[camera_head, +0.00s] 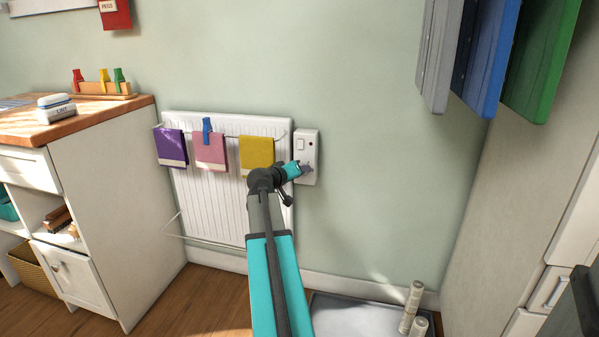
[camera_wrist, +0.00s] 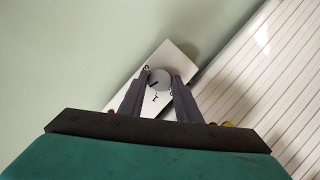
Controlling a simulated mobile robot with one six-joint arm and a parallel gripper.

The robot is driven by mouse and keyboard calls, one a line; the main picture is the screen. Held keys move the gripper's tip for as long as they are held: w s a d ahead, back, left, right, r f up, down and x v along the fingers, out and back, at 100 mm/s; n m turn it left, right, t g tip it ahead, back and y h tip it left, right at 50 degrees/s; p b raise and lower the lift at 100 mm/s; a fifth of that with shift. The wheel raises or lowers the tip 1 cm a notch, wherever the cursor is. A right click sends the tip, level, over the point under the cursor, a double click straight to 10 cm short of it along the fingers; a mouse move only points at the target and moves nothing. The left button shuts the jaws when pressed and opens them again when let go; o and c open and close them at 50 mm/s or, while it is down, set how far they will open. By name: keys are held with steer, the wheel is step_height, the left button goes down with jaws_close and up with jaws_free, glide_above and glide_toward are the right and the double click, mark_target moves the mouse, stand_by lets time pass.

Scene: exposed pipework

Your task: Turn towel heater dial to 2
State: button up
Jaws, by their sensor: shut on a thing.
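The towel heater (camera_head: 220,195) is a white ribbed panel on the wall. Its white control box (camera_head: 312,135) is at its right, with a switch in the upper part. In the wrist view the box (camera_wrist: 176,52) lies tilted, and the round grey dial (camera_wrist: 160,77) shows a short dark line at its lower left. Small dark marks sit around the dial, too small to read surely. My gripper (camera_wrist: 159,82) is shut on the dial, a finger on each side. In the head view my gripper (camera_head: 304,170) covers the dial.
Purple (camera_head: 171,146), pink (camera_head: 210,149) and yellow (camera_head: 256,152) towels hang on the heater's rail, left of my gripper. A wooden-topped cabinet (camera_head: 110,190) stands at left. A grey tray (camera_head: 345,315) lies on the floor below. The wall right of the box is clear.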

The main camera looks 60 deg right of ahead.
steer(key=shift+s+a+m+t+y, duration=0.1)
steer(key=shift+m+t+y, duration=0.3)
steer(key=shift+m+t, duration=0.3)
steer(key=shift+f, duration=0.1)
steer(key=o, duration=1.1)
steer(key=shift+c, duration=0.2)
steer(key=p+v, duration=0.4)
steer(key=v, duration=0.9)
steer(key=shift+a+r, duration=0.25)
steer(key=shift+a, duration=0.1)
